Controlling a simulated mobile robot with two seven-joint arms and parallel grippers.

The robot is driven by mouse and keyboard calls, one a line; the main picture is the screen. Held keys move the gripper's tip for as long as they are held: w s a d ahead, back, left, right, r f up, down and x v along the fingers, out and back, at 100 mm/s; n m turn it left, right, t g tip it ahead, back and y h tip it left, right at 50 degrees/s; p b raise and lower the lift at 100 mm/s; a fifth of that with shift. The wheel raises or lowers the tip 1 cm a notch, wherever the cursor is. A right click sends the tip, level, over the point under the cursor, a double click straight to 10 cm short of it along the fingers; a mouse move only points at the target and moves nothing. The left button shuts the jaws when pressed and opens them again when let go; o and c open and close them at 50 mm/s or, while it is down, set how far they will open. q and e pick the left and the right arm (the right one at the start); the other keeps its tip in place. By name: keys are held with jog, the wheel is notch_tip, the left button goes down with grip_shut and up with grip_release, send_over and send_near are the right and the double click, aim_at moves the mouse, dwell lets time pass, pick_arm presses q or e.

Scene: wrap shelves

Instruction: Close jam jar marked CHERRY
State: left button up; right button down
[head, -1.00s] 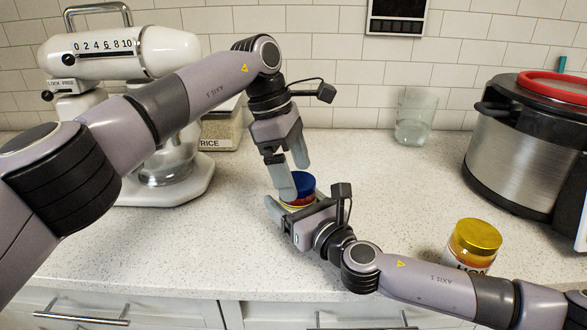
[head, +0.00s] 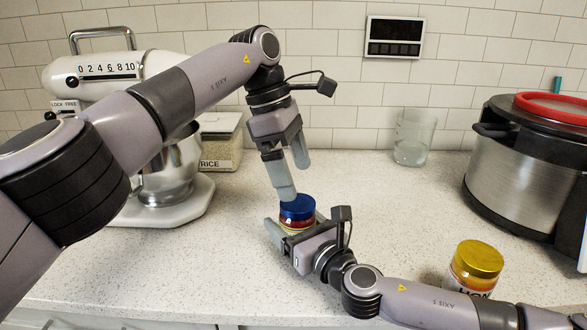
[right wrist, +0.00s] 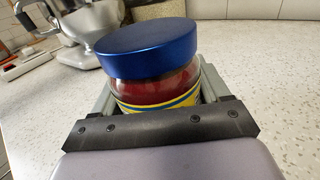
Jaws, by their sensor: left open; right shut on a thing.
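The jam jar (head: 298,227) stands on the counter with red contents and a yellow-edged label; no word is readable on it. It also shows in the right wrist view (right wrist: 160,88). Its blue lid (head: 297,207) sits on top, slightly tilted in the right wrist view (right wrist: 148,46). My right gripper (head: 284,232) is shut around the jar's body, low down; the jar hides part of its fingers. My left gripper (head: 293,178) is open above the lid, fingers pointing down. One finger is at the lid's upper left edge; whether it touches I cannot tell.
A gold-lidded honey jar (head: 477,266) stands at the right, close to my right arm. A large steel cooker (head: 520,180) is at the far right. A glass (head: 413,137), a rice container (head: 220,142) and a white stand mixer (head: 160,200) stand behind.

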pick_arm(q)
jog(key=shift+a+r, duration=0.1)
jog(key=shift+r, duration=0.35)
jog(key=w+a, duration=0.3)
jog(key=a, duration=0.8)
jog(key=shift+a, duration=0.4)
pick_arm(e)
grip_release()
jog(key=shift+d, duration=0.1)
pick_arm(q)
jog(key=shift+r, duration=0.1)
pick_arm(e)
jog(key=shift+v, duration=3.5)
jog(key=shift+f, duration=0.1)
